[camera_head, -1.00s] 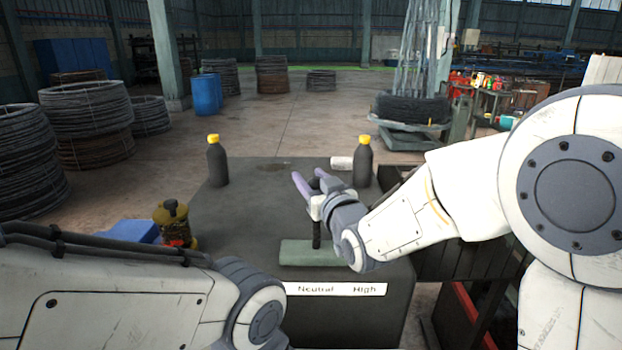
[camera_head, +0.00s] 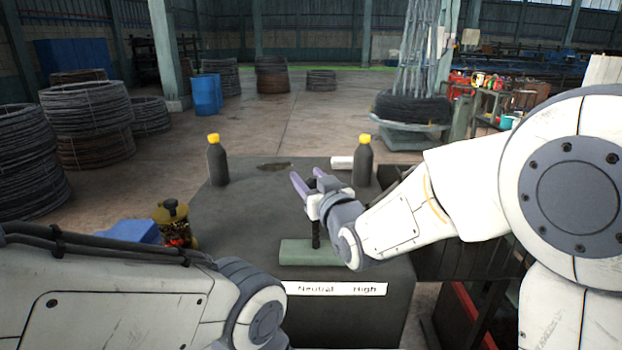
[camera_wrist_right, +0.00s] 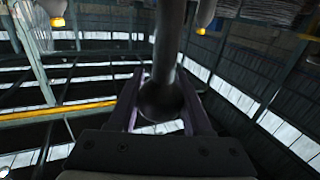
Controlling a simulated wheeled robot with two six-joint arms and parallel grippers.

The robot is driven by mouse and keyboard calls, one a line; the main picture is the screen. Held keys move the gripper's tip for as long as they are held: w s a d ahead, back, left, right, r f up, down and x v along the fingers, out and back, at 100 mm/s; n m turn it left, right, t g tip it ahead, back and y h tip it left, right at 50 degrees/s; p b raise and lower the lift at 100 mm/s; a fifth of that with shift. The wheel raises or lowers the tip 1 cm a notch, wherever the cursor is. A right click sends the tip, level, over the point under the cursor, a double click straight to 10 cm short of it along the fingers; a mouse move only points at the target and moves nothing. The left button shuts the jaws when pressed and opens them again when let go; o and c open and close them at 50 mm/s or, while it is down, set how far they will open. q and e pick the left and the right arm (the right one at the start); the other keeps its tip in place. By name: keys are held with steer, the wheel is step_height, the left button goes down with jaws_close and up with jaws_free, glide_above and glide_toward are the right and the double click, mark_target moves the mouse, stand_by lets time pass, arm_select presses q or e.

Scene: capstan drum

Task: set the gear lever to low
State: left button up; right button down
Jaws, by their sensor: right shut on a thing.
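The gear lever (camera_head: 316,236) is a dark shaft rising from a flat green-grey plate (camera_head: 296,252) on the dark console. It stands close to upright, above the word Neutral on the white label strip (camera_head: 337,289). High reads to the right; the strip's left part is hidden behind my left arm. My right gripper (camera_head: 307,184) has its purple fingers around the lever's top. In the right wrist view, the lever's round dark knob (camera_wrist_right: 161,101) sits between the two fingers. My left arm crosses the lower left, and its gripper is not visible.
Two dark bottles with yellow caps stand on the console, one at the left (camera_head: 217,163) and one at the right (camera_head: 363,163). A white cylinder (camera_head: 342,162) lies by the right one. A yellow-brown lantern-like object (camera_head: 173,222) and a blue box (camera_head: 126,231) are at the left.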

steer(key=a+f+n+g+b, duration=0.1)
steer(key=a+f+n, duration=0.2)
steer(key=a, duration=0.4)
steer(key=shift+a+h, duration=0.35)
steer(key=shift+h, duration=0.05)
steer(key=shift+s+f, duration=0.1)
steer(key=shift+f, duration=0.05)
steer(key=shift+c, duration=2.3)
jaws_free()
steer(key=shift+n, duration=0.3)
steer(key=shift+o, duration=0.6)
steer(key=shift+a, duration=0.15)
steer(key=shift+r, duration=0.2)
